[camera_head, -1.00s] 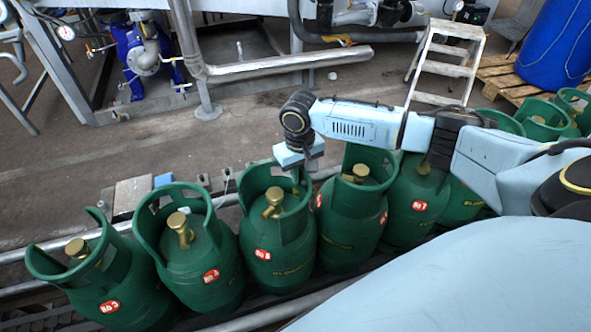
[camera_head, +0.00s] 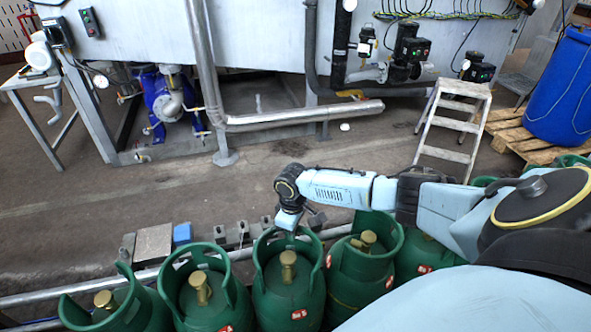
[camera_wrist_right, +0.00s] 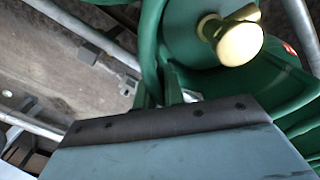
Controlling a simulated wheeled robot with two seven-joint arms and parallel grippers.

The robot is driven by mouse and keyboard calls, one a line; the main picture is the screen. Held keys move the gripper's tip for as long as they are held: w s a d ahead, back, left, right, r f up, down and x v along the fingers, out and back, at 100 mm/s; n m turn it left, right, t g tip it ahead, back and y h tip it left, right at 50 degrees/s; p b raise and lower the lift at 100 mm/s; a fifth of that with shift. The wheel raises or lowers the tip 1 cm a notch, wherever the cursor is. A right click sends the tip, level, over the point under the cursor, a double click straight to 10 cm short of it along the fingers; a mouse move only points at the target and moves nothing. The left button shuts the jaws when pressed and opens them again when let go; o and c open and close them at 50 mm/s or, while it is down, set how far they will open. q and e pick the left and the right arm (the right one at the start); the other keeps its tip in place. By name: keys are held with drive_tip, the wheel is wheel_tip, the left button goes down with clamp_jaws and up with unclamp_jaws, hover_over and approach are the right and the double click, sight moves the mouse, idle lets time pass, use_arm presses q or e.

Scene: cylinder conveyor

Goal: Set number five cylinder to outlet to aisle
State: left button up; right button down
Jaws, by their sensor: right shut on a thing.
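A row of green gas cylinders with brass valves and ring collars stands along the bottom of the head view. The number five cylinder (camera_head: 286,302) is the third from the left, judging by the order of the red labels; its own label is hard to read now. My right gripper (camera_head: 289,228) is at the far rim of this cylinder's collar and is shut on it; the fingertips are partly hidden. The wrist view shows the collar (camera_wrist_right: 152,45) at the gripper and the valve beyond it. The cylinder looks upright. My left gripper is not in view.
Neighbouring cylinders (camera_head: 203,305) and (camera_head: 360,268) stand close on both sides. A metal rail (camera_head: 245,254) runs behind the row. Beyond it is open concrete floor (camera_head: 150,205), then piping, a white step ladder (camera_head: 452,125) and a blue barrel (camera_head: 562,85).

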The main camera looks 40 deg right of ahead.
drive_tip(key=w+a+n, duration=0.2)
drive_tip(key=n, duration=0.1)
drive_tip(key=shift+a+r+n, duration=0.1)
drive_tip(key=shift+a+n, duration=0.1)
drive_tip(key=shift+n, duration=0.1)
drive_tip(key=shift+w, duration=0.1)
idle(0.4)
drive_tip(key=c, duration=1.5)
unclamp_jaws()
drive_tip(key=shift+d, duration=0.1)
